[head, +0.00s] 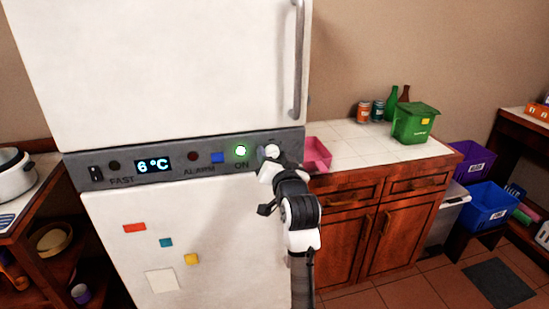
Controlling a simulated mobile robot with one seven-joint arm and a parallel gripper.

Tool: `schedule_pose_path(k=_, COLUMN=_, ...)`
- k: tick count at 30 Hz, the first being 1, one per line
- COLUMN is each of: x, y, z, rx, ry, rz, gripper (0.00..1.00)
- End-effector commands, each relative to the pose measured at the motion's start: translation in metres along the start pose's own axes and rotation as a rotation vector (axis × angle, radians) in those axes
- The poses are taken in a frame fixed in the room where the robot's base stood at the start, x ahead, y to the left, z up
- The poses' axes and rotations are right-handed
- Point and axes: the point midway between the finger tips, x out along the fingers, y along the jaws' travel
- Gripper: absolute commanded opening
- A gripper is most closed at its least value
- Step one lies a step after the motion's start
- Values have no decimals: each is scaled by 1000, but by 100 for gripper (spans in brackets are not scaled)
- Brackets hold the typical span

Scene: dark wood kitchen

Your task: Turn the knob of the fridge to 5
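The white fridge (165,70) stands in front of me with a grey control panel (128,167) across its middle. The panel's display (153,164) reads 6 °C. A green light (240,151) glows above the word ON. A pale round knob (271,151) shows at the panel's right end, partly covered by my gripper. My gripper (268,163) is at the knob, but its fingers are too small and hidden to tell whether they are open, shut or touching it.
A pink bin (317,154) sits on the counter (365,150) just right of the fridge, close to my arm. A green bin (415,122), bottles and jars stand farther back. The fridge's vertical handle (297,60) is above my gripper. A pot (14,172) is at the far left.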

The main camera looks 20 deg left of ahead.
Motion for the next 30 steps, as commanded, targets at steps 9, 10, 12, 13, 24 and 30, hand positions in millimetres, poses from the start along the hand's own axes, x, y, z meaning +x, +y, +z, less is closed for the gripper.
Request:
schedule_pose_path(k=9, x=-6, y=1, z=0, rx=-1, ry=3, rz=0, gripper=55)
schedule_pose_path(k=10, x=-9, y=1, z=0, rx=-1, ry=3, rz=0, gripper=55)
schedule_pose_path(k=12, x=-19, y=2, z=1, rx=-1, ry=4, rz=0, gripper=55)
schedule_pose_path(k=13, x=-25, y=2, z=1, rx=-1, ry=5, rz=0, gripper=55)
schedule_pose_path(k=24, x=-107, y=1, z=1, rx=-2, ry=4, rz=0, gripper=55)
schedule_pose_path(k=30, x=-132, y=0, z=0, rx=-1, ry=2, rz=0, gripper=55)
